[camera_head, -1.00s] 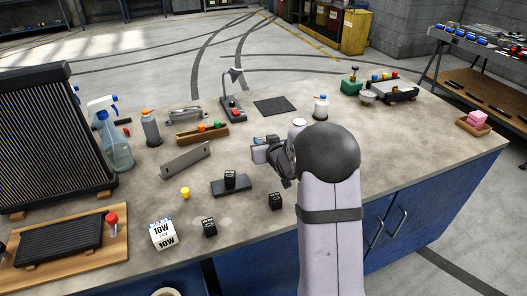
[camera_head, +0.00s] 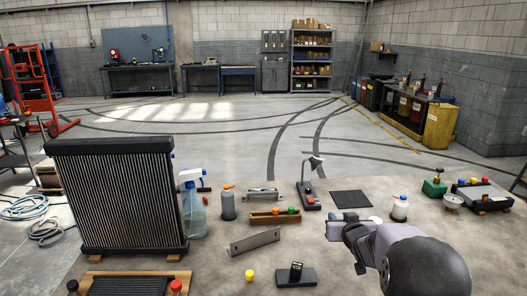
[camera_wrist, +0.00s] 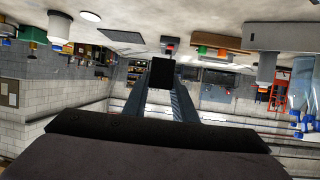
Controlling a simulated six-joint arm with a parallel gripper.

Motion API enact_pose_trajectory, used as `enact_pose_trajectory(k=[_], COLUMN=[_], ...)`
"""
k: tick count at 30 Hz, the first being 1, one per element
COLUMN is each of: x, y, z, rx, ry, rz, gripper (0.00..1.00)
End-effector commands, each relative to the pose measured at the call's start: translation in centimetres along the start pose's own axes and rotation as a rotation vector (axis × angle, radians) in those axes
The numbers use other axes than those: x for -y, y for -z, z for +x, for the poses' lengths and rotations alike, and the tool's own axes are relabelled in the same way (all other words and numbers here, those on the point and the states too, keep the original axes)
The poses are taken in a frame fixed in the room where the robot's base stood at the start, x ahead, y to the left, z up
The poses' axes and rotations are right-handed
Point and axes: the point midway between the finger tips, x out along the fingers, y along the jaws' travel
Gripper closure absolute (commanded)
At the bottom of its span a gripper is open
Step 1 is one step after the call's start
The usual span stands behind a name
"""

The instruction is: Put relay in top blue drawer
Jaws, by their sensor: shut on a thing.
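My gripper (camera_head: 338,229) is above the right middle of the workbench, pointing left in the head view. In the wrist view my gripper (camera_wrist: 163,88) is shut on a small black block, which looks like a relay (camera_wrist: 162,74), held between the fingertips. The held block is not clear in the head view. Another black relay (camera_head: 296,270) stands on a dark flat plate (camera_head: 310,279) near the bottom edge of the head view. No blue drawer under the bench is in view now.
A large radiator (camera_head: 117,198) stands at left, with a spray bottle (camera_head: 194,212) and a grey bottle (camera_head: 228,205) beside it. A metal bracket (camera_head: 255,241), a wooden tray (camera_head: 275,218) and a yellow knob (camera_head: 250,275) lie mid-bench. A white bottle (camera_head: 400,208) stands behind my arm.

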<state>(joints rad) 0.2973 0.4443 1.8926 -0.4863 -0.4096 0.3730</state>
Motion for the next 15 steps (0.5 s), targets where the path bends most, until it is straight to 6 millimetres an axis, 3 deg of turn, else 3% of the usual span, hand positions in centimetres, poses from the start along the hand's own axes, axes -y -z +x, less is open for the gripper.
enact_pose_trajectory(k=[5,10,15], x=[0.2,0.6,1.2], y=[-0.5,-3.2,-5.3], z=[0.2,1.1,3.8], rx=[0.002,0.007,0.002], ry=[0.003,0.009,0.032], rz=[-0.001,-0.001,-0.013], gripper=[0.98,0.98,0.98])
